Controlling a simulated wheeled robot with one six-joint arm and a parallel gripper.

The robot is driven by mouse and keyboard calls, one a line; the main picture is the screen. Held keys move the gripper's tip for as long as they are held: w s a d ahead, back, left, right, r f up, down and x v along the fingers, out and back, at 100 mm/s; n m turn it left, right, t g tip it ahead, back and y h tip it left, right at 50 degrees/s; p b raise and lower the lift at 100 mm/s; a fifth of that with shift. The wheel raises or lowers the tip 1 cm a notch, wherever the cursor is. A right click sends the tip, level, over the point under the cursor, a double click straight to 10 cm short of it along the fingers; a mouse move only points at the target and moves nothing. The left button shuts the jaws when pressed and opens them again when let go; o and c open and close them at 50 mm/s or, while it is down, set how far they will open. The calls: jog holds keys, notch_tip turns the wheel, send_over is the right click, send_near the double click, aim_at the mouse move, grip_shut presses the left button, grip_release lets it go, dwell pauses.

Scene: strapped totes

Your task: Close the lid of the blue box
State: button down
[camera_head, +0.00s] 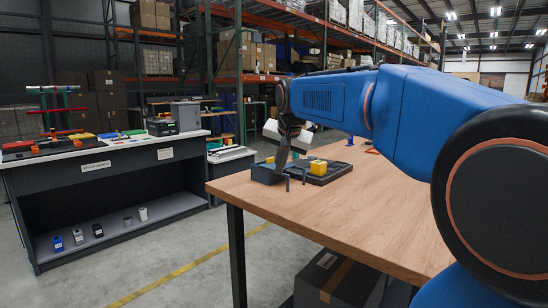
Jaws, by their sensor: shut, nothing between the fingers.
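A small dark slate-blue box (266,176) sits at the left corner of the wooden table and looks like the blue box. My gripper (281,163) hangs down from my blue arm at the box's right side. It is shut with nothing held. A dark slanted piece there overlaps the box, and I cannot tell how much of it is finger and how much is lid. The lid's angle and the box's inside cannot be made out. Whether my gripper touches the box is too small to tell.
A dark tray (338,172) with a yellow block (318,167) lies just right of the box. The wooden table (310,210) is clear toward the front. A separate workbench (100,160) with tools stands at the left. A strapped dark carton (332,280) is under the table.

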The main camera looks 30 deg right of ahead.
jog(key=w+d+r+m, duration=0.45)
jog(key=w+d, duration=0.35)
jog(key=w, duration=0.4)
send_near(272, 163)
jog(key=shift+n+t+h, duration=0.3)
jog(key=shift+n+h, duration=0.1)
jog(key=shift+n, duration=0.05)
jog(key=f, duration=0.1)
jog(key=s+d+f, duration=0.1)
jog(key=f, duration=0.2)
jog(key=shift+s+d+f, duration=0.1)
jog(key=shift+s+d, duration=0.25)
jog(key=shift+s, duration=0.05)
jog(key=shift+w+a+f, duration=0.1)
jog(key=shift+w+a, duration=0.05)
jog(key=shift+w, duration=0.4)
jog(key=shift+w+a+f, duration=0.1)
jog(key=shift+w+a, duration=0.1)
jog(key=shift+w, duration=0.35)
jog(key=shift+w+a+r, duration=0.1)
jog(key=shift+w+a, duration=0.05)
jog(key=shift+w, duration=0.3)
jog(key=shift+w+a, duration=0.15)
jog(key=shift+w, duration=0.3)
jog(key=shift+w, duration=0.1)
